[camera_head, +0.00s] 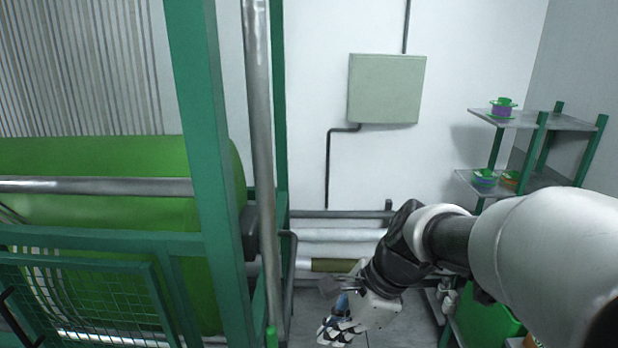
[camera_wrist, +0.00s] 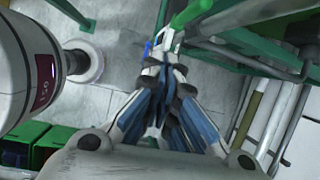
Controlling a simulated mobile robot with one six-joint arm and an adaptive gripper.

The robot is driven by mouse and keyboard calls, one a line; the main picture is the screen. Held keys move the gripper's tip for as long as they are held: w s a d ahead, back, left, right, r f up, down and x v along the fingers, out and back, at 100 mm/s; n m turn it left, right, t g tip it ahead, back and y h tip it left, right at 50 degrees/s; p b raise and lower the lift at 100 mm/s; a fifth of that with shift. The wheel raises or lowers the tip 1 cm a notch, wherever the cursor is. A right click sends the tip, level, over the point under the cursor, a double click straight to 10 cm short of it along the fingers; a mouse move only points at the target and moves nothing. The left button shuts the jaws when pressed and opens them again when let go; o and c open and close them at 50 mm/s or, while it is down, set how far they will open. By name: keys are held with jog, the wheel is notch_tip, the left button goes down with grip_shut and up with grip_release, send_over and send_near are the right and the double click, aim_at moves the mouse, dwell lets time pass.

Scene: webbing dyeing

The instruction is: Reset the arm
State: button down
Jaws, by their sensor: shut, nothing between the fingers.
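My arm reaches in from the right of the head view, with the forearm bent down toward the floor. My gripper (camera_head: 340,328) hangs low near the bottom middle of that view, to the right of the green machine frame. In the wrist view my gripper (camera_wrist: 163,52) has its fingers together, with nothing between them. Its tips appear close to a green bar, but I cannot tell whether they touch it.
A green-framed machine with a large green roll (camera_head: 110,205) fills the left. A green rack (camera_head: 541,122) with several small colored items stands at right. A grey-green wall box (camera_head: 386,88) hangs at the back, above pipes (camera_head: 340,235). Green bins (camera_wrist: 50,145) show at the wrist view's lower left.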

jog(key=s+d+f+n+t+h+b, duration=0.1)
jog(key=s+d+f+n+b, duration=0.3)
jog(key=s+f+n+b, duration=0.4)
jog(key=s+d+f+n+t+h+b, duration=0.2)
jog(key=s+d+f+n+b, duration=0.3)
jog(key=f+b, duration=0.8)
jog(key=s+n+h+b, duration=0.1)
jog(key=s+n, duration=0.2)
jog(key=n, duration=0.1)
jog(key=shift+t+h+b, duration=0.3)
jog(key=shift+b, duration=0.1)
